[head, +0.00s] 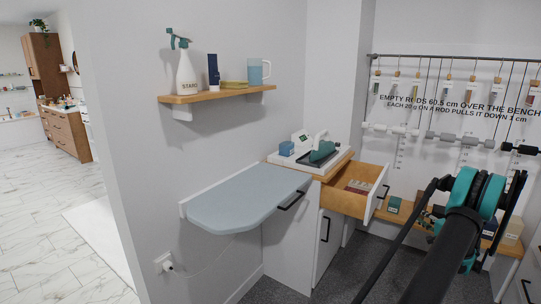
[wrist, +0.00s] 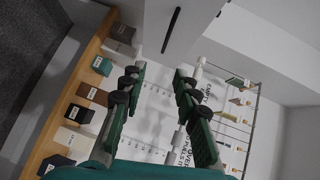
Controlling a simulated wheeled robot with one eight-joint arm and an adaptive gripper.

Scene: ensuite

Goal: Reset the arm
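My gripper (wrist: 160,88) shows in the wrist view with its two green and black fingers apart and nothing between them. In the head view my arm (head: 462,225) reaches up from the bottom right, in front of the rod wall and the low bench. The fingers cannot be made out clearly in the head view. The wrist view looks along the bench and the wall with the hanging rods, tilted on its side.
A wooden drawer (head: 344,203) stands open left of my arm, with small items inside. The low bench (wrist: 37,133) carries several small boxes. Rods hang from a rail (head: 450,57). A blue fold-down top (head: 245,197) and a shelf (head: 215,96) are further left.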

